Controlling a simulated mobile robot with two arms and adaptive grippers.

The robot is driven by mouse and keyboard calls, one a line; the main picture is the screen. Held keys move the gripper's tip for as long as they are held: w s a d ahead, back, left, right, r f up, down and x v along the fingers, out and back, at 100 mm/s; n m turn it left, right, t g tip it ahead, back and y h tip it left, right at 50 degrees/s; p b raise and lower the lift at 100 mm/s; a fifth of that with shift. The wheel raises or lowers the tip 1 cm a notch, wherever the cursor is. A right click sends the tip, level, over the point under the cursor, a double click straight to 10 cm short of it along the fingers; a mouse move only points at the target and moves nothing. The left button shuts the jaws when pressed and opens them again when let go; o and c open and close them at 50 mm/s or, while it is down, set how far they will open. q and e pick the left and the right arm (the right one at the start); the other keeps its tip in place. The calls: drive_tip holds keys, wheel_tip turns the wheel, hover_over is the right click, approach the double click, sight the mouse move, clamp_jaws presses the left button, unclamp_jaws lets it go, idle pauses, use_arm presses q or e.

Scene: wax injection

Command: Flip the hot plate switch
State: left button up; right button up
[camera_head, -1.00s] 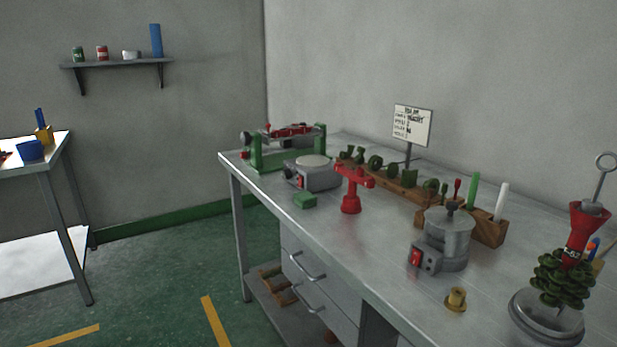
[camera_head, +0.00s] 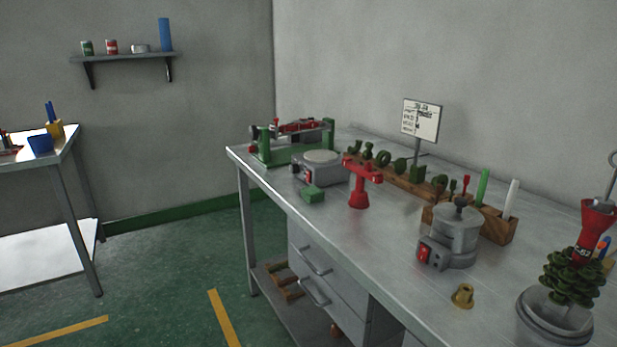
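The hot plate (camera_head: 320,168), a grey box with a pale round top, sits on the metal workbench (camera_head: 385,240) toward its far left end. A small red switch (camera_head: 306,175) shows on its front face; it is too small to tell its position. A second grey device, a lidded round pot (camera_head: 456,230) on a base, stands nearer, with a larger red switch (camera_head: 425,252) on its front. Neither of my grippers is in view.
A green clamp frame (camera_head: 292,144) stands behind the hot plate. A brass piece (camera_head: 463,295) and a green wax tree (camera_head: 572,278) are nearer. The floor left of the workbench is clear.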

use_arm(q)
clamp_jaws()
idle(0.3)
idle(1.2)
